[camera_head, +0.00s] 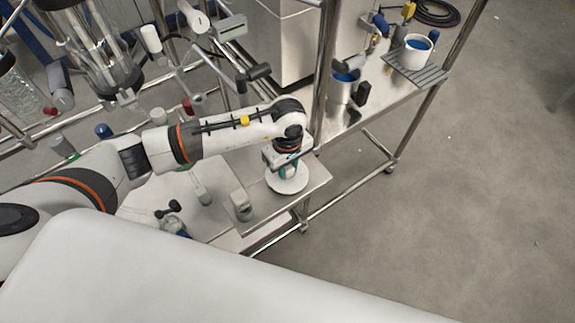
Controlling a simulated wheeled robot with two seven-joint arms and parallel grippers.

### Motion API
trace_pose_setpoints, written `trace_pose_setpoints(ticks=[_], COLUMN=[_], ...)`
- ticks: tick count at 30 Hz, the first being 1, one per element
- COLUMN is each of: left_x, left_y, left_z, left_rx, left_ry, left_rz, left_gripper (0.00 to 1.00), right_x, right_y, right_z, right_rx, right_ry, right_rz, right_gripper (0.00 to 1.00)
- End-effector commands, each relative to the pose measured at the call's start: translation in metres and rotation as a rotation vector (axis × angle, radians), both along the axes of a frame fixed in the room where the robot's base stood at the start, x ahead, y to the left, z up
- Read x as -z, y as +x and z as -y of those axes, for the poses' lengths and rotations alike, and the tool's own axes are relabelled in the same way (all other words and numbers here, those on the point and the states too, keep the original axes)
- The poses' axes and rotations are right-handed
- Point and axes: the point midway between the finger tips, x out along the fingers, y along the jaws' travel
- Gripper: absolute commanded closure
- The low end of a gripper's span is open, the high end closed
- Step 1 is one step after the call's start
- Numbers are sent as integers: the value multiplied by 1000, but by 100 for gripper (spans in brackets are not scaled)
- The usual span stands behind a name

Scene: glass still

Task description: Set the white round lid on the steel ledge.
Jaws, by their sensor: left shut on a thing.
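The white round lid (287,183) is in the middle of the view, over the steel ledge (316,171). It looks level, and I cannot tell whether it rests on the ledge or hangs just above it. My left gripper (287,167) points down over the lid and is shut on it. The wrist and gripper hide the far part of the lid. My right gripper is not in view.
A grey fitting (241,205) stands on the ledge left of the lid. Steel posts and pipes surround the ledge. A white pot with blue contents (417,47) stands on a rack at the upper right. The floor at right is clear.

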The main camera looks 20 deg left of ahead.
Motion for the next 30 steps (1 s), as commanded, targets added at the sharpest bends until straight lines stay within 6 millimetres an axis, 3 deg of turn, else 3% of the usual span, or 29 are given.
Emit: trace_pose_setpoints(ticks=[12, 13, 17, 30], left_x=[7, 7, 6, 6], left_y=[0, 0, 0, 0], left_z=[0, 0, 0, 0], left_rx=[0, 0, 0, 0], left_ry=[0, 0, 0, 0], left_rz=[0, 0, 0, 0], left_gripper=[100, 72, 51, 48], right_x=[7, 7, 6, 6], right_y=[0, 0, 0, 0], right_z=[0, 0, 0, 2], right_rx=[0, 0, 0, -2], right_ry=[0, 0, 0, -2], right_rz=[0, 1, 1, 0], right_gripper=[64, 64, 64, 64])
